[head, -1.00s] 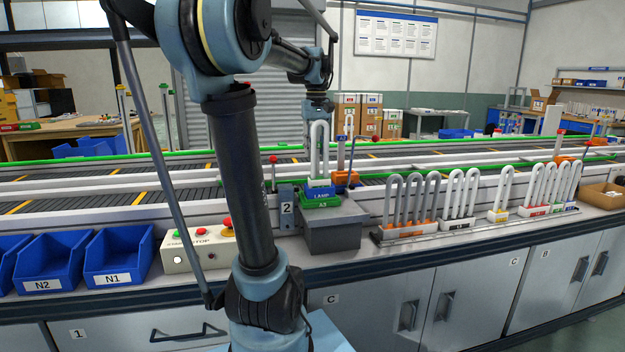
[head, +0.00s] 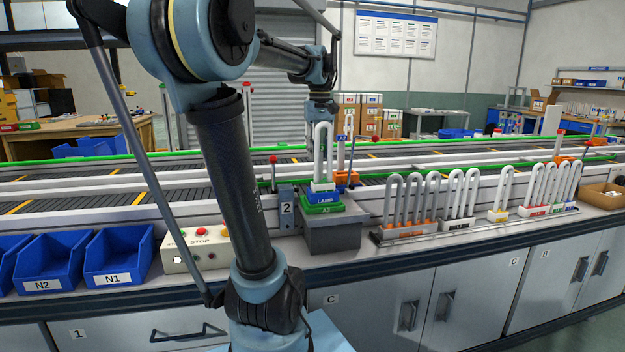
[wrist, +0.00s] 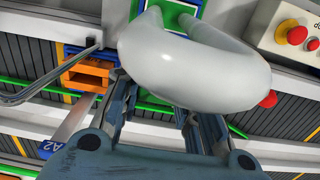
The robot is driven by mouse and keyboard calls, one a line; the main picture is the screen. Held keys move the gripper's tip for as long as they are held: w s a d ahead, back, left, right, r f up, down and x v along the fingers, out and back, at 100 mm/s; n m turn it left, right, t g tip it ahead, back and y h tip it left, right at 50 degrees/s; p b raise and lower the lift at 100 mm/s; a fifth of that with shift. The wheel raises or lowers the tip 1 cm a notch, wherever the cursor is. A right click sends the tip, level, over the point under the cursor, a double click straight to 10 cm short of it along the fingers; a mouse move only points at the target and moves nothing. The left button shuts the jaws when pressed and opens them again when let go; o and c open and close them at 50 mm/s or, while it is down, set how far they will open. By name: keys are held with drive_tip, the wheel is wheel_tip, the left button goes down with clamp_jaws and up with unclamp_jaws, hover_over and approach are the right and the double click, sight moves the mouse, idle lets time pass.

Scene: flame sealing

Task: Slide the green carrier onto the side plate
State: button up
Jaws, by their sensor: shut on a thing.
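The green carrier (head: 323,209), marked A3, sits upright on top of the grey block (head: 333,239), which I take to be the side plate, at the conveyor's near edge. On the carrier stands a blue block marked LAMP (head: 325,199) with a white U-shaped tube (head: 329,150). My gripper (head: 320,117) is at the tube's upper part and is shut on the lamp. In the wrist view the white tube (wrist: 195,65) crosses close in front of my gripper's fingers (wrist: 158,115). The fingertips are hidden by the tube.
The numbered 2 post (head: 287,210) stands just left of the block. An orange carrier (head: 346,179) is behind on the conveyor (head: 230,178). A rack of U tubes (head: 405,233) is to the right. The START/STOP box (head: 195,255) and blue bins (head: 118,258) are left.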

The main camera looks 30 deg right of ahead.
drive_tip(key=shift+s+a, duration=0.25)
drive_tip(key=shift+s, duration=0.7)
drive_tip(key=shift+s+a, duration=0.2)
drive_tip(key=shift+s, duration=0.7)
drive_tip(key=o, duration=1.1)
drive_tip(key=shift+s, duration=0.1)
drive_tip(key=shift+r, duration=6.05)
drive_tip(key=shift+f, duration=0.1)
